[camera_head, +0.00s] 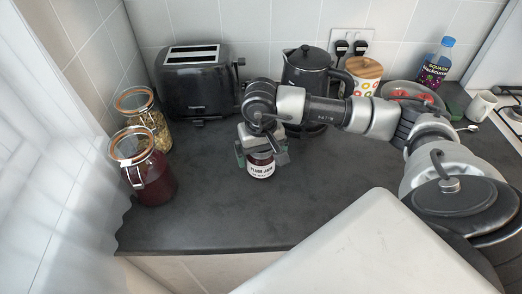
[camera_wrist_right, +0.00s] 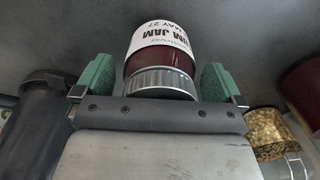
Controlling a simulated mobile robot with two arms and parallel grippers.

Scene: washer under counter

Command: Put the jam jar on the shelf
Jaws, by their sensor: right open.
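The jam jar (camera_head: 261,166), dark red with a white label reading plum jam, stands on the dark counter below my right gripper (camera_head: 262,152). In the right wrist view the jar (camera_wrist_right: 160,52) lies between the two green finger pads of the right gripper (camera_wrist_right: 160,82), its silver lid toward the palm. The fingers are apart, with a gap visible on each side of the jar. My left gripper is not in view. No shelf can be made out in these views.
A black toaster (camera_head: 195,84) and black kettle (camera_head: 306,72) stand along the back wall. Two clip-top jars, one of dry food (camera_head: 146,118) and one red (camera_head: 150,175), stand at left. A patterned canister (camera_head: 364,76), bowl (camera_head: 412,97) and squash bottle (camera_head: 436,64) stand at right. The front counter (camera_head: 225,220) is clear.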

